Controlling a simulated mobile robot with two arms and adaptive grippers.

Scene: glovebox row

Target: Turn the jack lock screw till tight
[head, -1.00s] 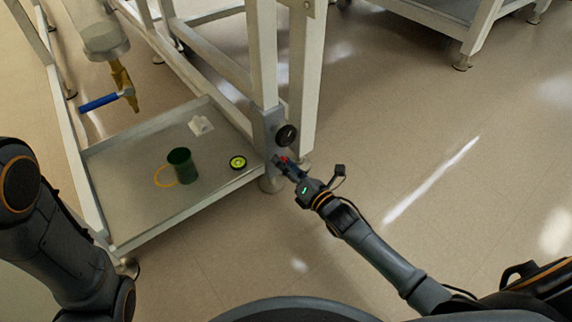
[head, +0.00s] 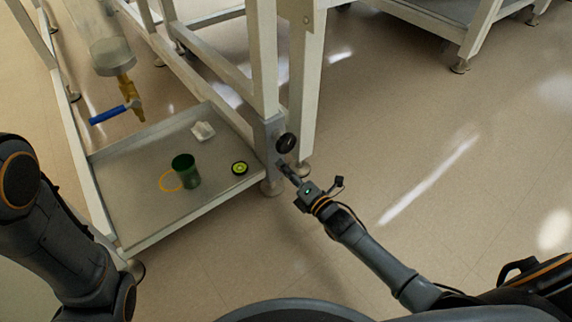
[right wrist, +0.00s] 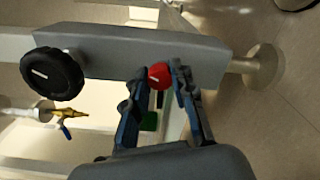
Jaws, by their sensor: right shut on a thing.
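The jack leg (head: 268,149) is a grey block on the white frame's near right post. In the right wrist view, a small red screw head (right wrist: 159,75), which looks like the jack lock screw, sticks out of the grey housing (right wrist: 200,60). My right gripper (head: 281,164) is at this leg, below the black knob. In the right wrist view, its fingers (right wrist: 165,80) are on both sides of the red head, shut on it. The black knob (right wrist: 52,75) with a white line stands apart at left. My left arm shows at the left edge, but its gripper is outside the view.
A blue-handled brass valve (head: 128,98) hangs above. The floor at right is clear.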

